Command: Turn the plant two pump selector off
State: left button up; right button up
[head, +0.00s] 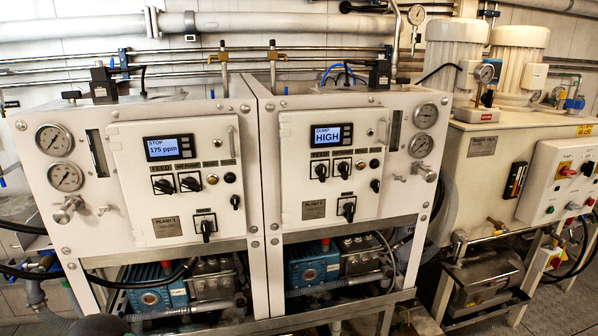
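Two white watermaker panels stand side by side. The left panel (125,190) has a plate reading PLANT 1. The right panel (290,150) has a plate (313,209) too small to read. Its display (331,136) reads DUMP HIGH. Below the display are two black selector knobs, a left one (321,171) under a FEED label and a right one (343,169), whose label I cannot read clearly. Another black knob (375,186) sits at the right, and a larger black rotary switch (348,211) sits lower down. The knobs' exact positions are hard to tell. Neither gripper is in view.
The left panel's display (169,147) reads STOP 175 ppm, with similar knobs below. Gauges (421,145) and a valve handle (424,171) stick out at the right panel's edge. Blue pumps (313,265) sit underneath. A white tank unit with a control box (562,180) stands at right.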

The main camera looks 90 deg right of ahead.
aim_at(343, 167)
jog(key=u, duration=0.15)
jog(key=i, duration=0.2)
jog(key=u, duration=4.25)
jog(key=i, duration=0.55)
jog(key=u, duration=5.6)
jog(key=i, duration=0.5)
jog(key=z, duration=0.05)
